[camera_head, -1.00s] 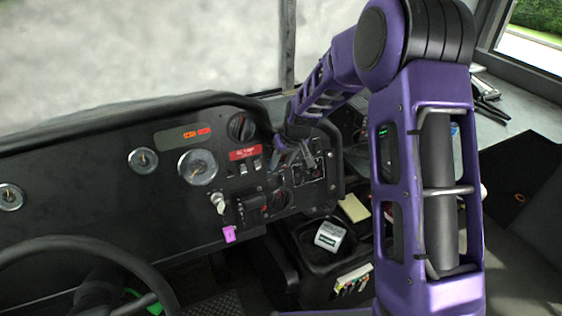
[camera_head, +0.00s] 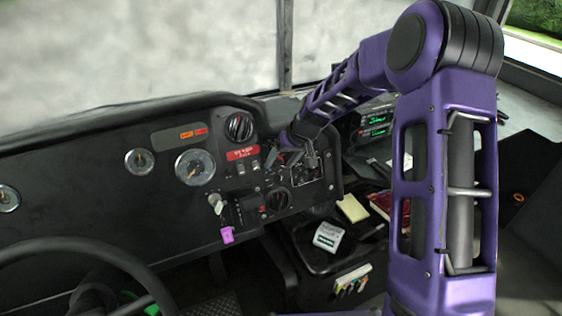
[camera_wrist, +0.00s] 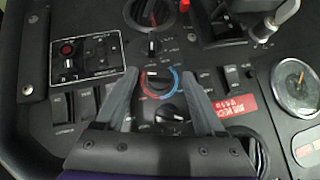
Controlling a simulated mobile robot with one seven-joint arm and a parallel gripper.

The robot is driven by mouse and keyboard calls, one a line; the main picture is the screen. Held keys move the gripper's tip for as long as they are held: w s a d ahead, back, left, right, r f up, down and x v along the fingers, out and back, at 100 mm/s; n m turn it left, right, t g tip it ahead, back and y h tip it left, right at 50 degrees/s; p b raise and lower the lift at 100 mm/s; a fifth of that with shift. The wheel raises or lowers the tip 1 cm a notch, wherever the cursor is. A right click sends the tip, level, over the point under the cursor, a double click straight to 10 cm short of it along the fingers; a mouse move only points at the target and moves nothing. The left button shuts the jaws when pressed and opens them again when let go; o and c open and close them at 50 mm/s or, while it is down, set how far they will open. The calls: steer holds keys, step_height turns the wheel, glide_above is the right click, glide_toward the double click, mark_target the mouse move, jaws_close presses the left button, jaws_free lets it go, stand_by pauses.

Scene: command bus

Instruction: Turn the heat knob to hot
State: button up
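The heat knob (camera_wrist: 159,82) is a small black knob inside a ring that is part blue and part red, on the black dashboard panel. My gripper (camera_wrist: 159,76) is open, with one grey finger on each side of the knob and gaps between. I cannot tell how near the fingertips are to the panel. In the head view my gripper (camera_head: 291,157) is over the panel's right part and the heat knob cannot be made out.
Another black knob (camera_wrist: 171,114) sits close below, partly between the fingers, and one more (camera_wrist: 153,46) sits above. Rocker switches (camera_wrist: 75,106) flank the fingers. A red label (camera_wrist: 234,105) and a gauge (camera_wrist: 297,86) are at right. A tray (camera_head: 309,262) is below the panel.

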steer(key=p+v, duration=0.2)
steer(key=v, duration=1.5)
steer(key=shift+r, duration=0.2)
steer(key=shift+d+r, duration=0.1)
steer(key=shift+d, duration=0.05)
